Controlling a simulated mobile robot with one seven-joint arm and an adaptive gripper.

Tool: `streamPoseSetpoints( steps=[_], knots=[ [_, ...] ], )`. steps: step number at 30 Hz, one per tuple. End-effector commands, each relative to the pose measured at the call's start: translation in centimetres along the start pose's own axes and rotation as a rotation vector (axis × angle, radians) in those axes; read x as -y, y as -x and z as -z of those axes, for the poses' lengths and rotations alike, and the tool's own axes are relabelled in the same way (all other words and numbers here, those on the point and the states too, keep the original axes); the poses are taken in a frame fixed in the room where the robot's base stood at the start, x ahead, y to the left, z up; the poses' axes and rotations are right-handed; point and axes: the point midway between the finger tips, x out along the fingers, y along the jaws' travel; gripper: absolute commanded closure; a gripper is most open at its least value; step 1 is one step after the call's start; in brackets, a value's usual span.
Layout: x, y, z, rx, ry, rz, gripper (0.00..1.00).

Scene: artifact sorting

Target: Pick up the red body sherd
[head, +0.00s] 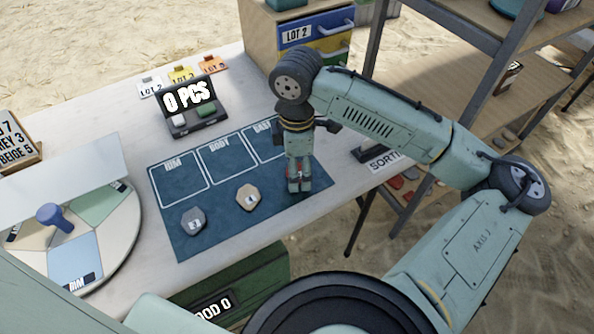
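My gripper (299,187) points straight down over the right part of the dark blue mat (215,240), right of the beige sherd. Its fingertips are at or close to the mat. A small reddish patch shows by the fingers, but I cannot tell whether it is the red body sherd or part of the gripper. No red sherd shows clearly on the mat, and the spot under the fingers is hidden. A grey sherd (194,219) and a beige sherd (248,197), each with a numbered label, lie on the mat to the left.
A turntable (120,235) with coloured sectors stands at the left. A scale reading 0 PCS (190,106) stands behind the mat. Lot tags (181,75) lie further back. A drawer unit (315,35) and shelves (490,60) stand behind my arm. Reddish pieces (402,183) lie low at the right.

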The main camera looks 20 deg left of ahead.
Motion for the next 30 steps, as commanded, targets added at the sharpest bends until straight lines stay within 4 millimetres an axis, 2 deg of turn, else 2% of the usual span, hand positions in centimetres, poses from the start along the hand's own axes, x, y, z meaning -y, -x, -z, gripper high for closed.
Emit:
streamPoseSetpoints(
  steps=[2,17,25,30],
  knots=[
    [-0.01,0.02,0.00,0.000,0.000,0.000,0.40],
    [-0.01,0.04,0.00,0.000,0.000,0.000,0.73],
    [-0.03,0.13,0.00,0.000,0.000,-0.001,0.73],
    [-0.06,0.99,0.01,0.001,0.000,-0.001,0.73]
  ],
)
